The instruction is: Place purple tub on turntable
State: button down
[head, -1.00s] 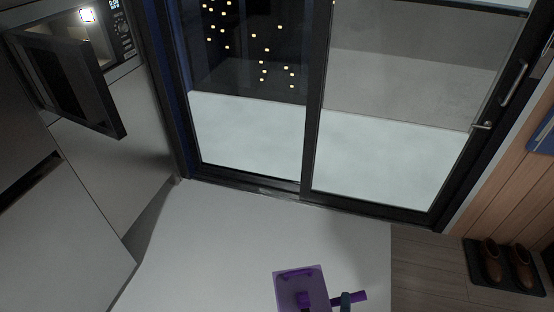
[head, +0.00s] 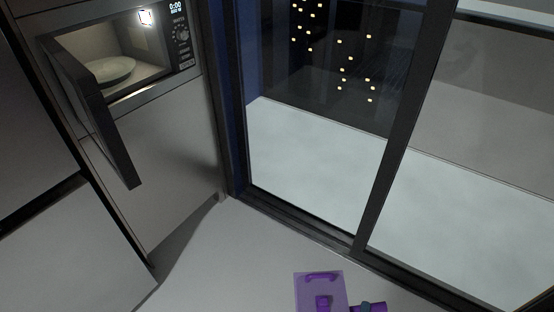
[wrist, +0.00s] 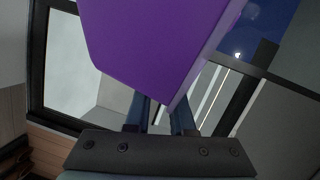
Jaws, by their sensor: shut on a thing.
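The purple tub (head: 310,292) is at the bottom edge of the head view, partly cut off, and it fills the upper middle of the wrist view (wrist: 155,40). My gripper (wrist: 160,115) is shut on the tub's near side, and the tub hides the ends of the fingers. The turntable (head: 110,72) is a pale round plate inside the lit microwave (head: 100,40) at the upper left of the head view. The turntable looks empty. The tub is well apart from it, lower and to the right in the picture.
The microwave door (head: 105,125) hangs open towards me, on the left side of the opening. Grey cabinet fronts (head: 165,170) stand below and left. A sliding glass door (head: 310,150) with a dark frame is on the right. The pale floor (head: 240,260) between is clear.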

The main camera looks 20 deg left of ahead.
aim_at(109, 65)
jog(key=i+u, duration=0.65)
jog(key=i+l+u, duration=0.2)
jog(key=i+u, duration=0.15)
jog(key=i+l+u, duration=0.1)
jog(key=i+u, duration=0.3)
jog(key=i+l+u, duration=0.2)
jog(key=u, duration=0.2)
jog(key=i+l+u, duration=0.4)
